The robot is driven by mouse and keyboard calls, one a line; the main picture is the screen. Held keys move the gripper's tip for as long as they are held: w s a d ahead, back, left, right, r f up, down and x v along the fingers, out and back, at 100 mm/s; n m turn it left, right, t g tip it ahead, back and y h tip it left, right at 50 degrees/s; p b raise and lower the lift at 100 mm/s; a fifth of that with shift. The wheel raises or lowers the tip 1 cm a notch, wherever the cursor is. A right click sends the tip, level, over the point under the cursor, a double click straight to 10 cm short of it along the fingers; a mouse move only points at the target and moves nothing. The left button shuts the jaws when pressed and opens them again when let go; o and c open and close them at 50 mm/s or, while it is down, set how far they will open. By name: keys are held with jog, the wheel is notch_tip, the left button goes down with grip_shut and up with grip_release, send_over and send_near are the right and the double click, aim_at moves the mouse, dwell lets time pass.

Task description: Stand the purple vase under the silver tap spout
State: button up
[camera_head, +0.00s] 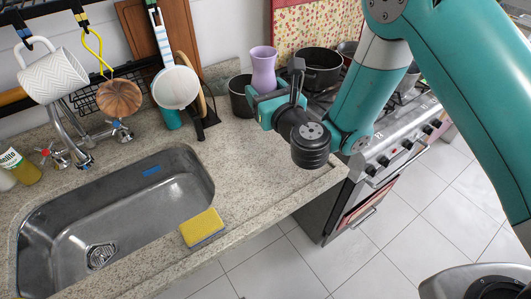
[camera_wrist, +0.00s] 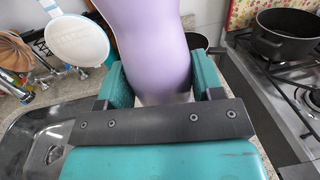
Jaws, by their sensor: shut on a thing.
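The purple vase (camera_head: 263,68) is upright above the right part of the counter, near the stove. My gripper (camera_head: 266,98) is shut on its lower part. In the wrist view the vase (camera_wrist: 152,45) stands between both fingers of my gripper (camera_wrist: 162,88), its top cut off by the frame edge. The silver tap (camera_head: 75,148) is far to the left at the back of the sink (camera_head: 110,215), partly hidden by a hanging mug. The vase is well apart from the tap and the sink.
A white patterned mug (camera_head: 52,76), a wooden shell-shaped thing (camera_head: 119,97) and a white round pan (camera_head: 175,87) hang over the sink's back edge. A yellow sponge (camera_head: 202,227) lies at the sink's front right. A dark pot (camera_head: 318,68) stands on the stove.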

jog(key=shift+f+b, duration=4.2)
jog(key=shift+f, duration=4.7)
jog(key=shift+f, duration=0.2)
jog(key=o, duration=1.5)
jog(key=shift+c, duration=0.2)
jog(key=shift+r, duration=0.1)
